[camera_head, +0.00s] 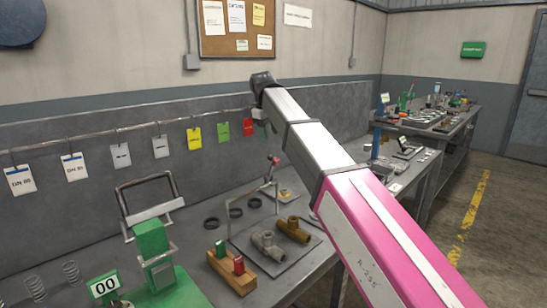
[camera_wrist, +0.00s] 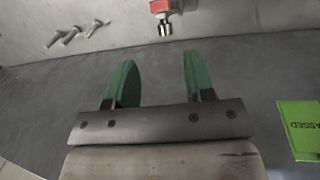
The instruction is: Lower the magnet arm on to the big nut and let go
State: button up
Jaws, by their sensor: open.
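My gripper (camera_wrist: 160,80) is open, its two green fingers apart with nothing between them. In the wrist view a red block with a shiny metal cylinder (camera_wrist: 165,27) lies beyond the fingertips, apart from them; I cannot tell whether it is the magnet arm. In the head view a thin lever with a red tip (camera_head: 272,162) stands on the bench behind a grey frame, and may be the magnet arm. The big nut cannot be made out in either view. In the head view the fingers are mostly hidden by my arm.
Several bolts (camera_wrist: 68,36) lie at the upper left of the wrist view, and a green PASSED card (camera_wrist: 300,128) is at its right. On the bench are pipe tees (camera_head: 292,229), dark rings (camera_head: 236,212) and a green fixture (camera_head: 152,240). Tags hang from a rail (camera_head: 100,131) behind.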

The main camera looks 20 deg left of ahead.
aim_at(272, 157)
jog(key=f, duration=0.3)
jog(key=w+f, duration=0.1)
jog(key=f, duration=0.6)
jog(key=shift+w+d+f, duration=0.2)
jog(key=shift+d+f, duration=0.05)
grip_shut()
